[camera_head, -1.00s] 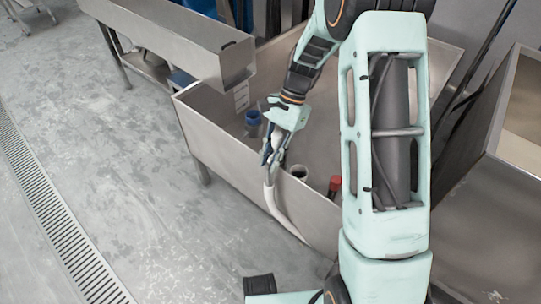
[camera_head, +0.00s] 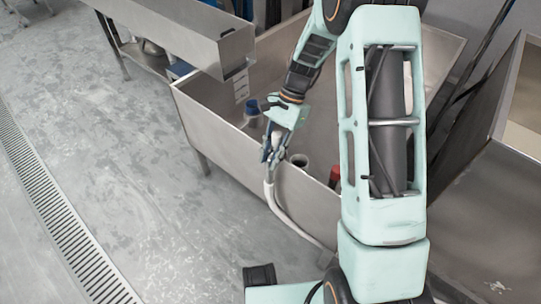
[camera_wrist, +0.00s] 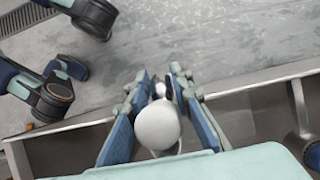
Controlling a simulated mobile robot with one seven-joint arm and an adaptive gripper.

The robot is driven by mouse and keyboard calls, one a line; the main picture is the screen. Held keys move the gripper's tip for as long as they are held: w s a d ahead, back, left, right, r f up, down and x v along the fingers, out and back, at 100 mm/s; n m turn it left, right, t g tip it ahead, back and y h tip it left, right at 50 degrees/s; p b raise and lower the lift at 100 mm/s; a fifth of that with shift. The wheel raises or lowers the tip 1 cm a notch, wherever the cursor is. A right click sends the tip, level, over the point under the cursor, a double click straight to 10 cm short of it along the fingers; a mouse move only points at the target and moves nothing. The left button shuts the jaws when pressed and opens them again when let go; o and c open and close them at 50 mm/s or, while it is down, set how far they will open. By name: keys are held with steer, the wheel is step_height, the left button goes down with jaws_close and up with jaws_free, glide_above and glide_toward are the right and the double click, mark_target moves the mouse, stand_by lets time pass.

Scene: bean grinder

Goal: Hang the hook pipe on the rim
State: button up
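The hook pipe (camera_head: 284,220) is a curved white pipe. In the head view it runs from my gripper (camera_head: 271,160) down and right along the outside of the steel tub wall. In the wrist view its round white upper end (camera_wrist: 158,126) lies between the two blue fingers of my gripper (camera_wrist: 162,80), which appear shut on it. The rim (camera_head: 230,126) of the steel tub passes right beside my gripper. The fingers partly hide the pipe's bend, so I cannot tell whether the hook rests on the rim.
A steel trough (camera_head: 180,35) stands behind left. Another steel bin (camera_head: 490,180) is at right. The floor at left is clear, with a drain grate (camera_head: 50,210).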

steer(key=o, duration=0.4)
